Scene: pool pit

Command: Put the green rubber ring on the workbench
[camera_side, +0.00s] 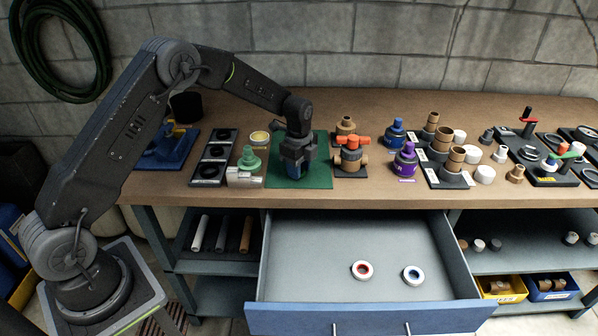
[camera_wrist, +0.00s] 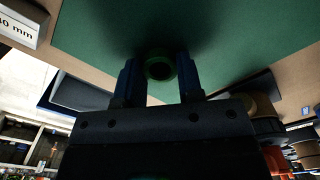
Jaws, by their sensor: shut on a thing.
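The green rubber ring (camera_wrist: 160,53) is between the two blue fingers of my gripper (camera_wrist: 160,70) in the wrist view. The gripper is shut on it, and the ring's dark hole faces the camera. In the side view my gripper (camera_side: 295,170) points down over the green mat (camera_side: 316,176) on the workbench (camera_side: 225,115). The ring is hidden behind the fingers there. I cannot tell whether the ring touches the mat.
A green fitting (camera_side: 249,158) stands close left of my gripper, and a valve with an orange handle (camera_side: 351,154) stands to the right. Below the bench edge an open drawer (camera_side: 310,255) holds a red-and-white ring (camera_side: 361,264) and a blue-and-white ring (camera_side: 406,280).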

